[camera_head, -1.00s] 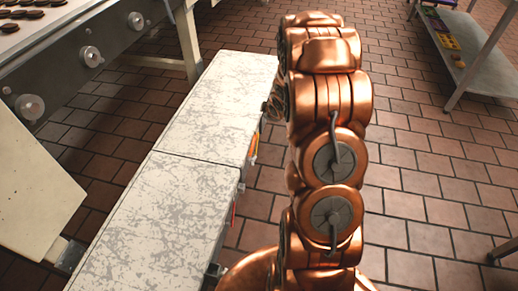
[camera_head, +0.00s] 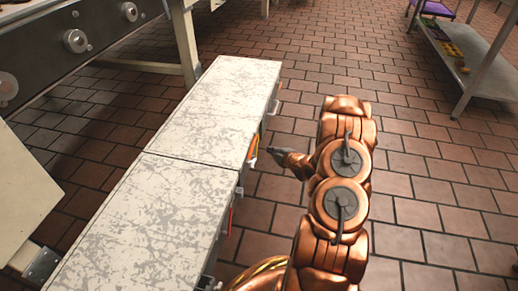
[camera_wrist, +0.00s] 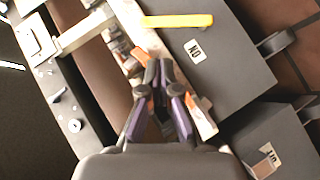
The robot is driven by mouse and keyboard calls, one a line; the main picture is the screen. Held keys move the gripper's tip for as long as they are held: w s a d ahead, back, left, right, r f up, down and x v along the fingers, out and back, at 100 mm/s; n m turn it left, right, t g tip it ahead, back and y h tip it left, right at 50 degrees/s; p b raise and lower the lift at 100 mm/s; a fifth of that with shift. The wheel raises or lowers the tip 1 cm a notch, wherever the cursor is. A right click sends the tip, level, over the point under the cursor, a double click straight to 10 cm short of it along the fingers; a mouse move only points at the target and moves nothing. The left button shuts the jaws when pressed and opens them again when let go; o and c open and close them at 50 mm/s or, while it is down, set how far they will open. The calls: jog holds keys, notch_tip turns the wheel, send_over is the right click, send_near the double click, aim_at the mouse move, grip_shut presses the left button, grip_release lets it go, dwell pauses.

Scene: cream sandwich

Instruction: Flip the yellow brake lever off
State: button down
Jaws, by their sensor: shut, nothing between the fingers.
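The yellow brake lever (camera_wrist: 178,20) shows near the top of the wrist view as a flat yellow bar over a dark grey panel (camera_wrist: 228,68). A small white label (camera_wrist: 195,50) that looks like "ON" turned over is on that panel. In the head view a yellow-orange part (camera_head: 253,148), likely the lever, shows at the right side of the white-topped cabinet. My gripper (camera_wrist: 158,66) is shut and empty, its tips below and left of the lever and apart from it. In the head view my gripper (camera_head: 272,151) is just right of the yellow-orange part.
The scuffed white cabinet top (camera_head: 140,225) runs along the left of my arm. A red part (camera_head: 230,221) is on its side nearer me. A grey machine (camera_head: 75,42) stands at the left and a metal shelf (camera_head: 470,62) at the upper right. Tiled floor is free to the right.

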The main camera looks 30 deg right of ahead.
dwell(0.4)
jog(key=b+x, duration=0.3)
jog(key=x, duration=0.7)
jog(key=shift+w+r+p, duration=0.15)
jog(key=shift+p, duration=0.25)
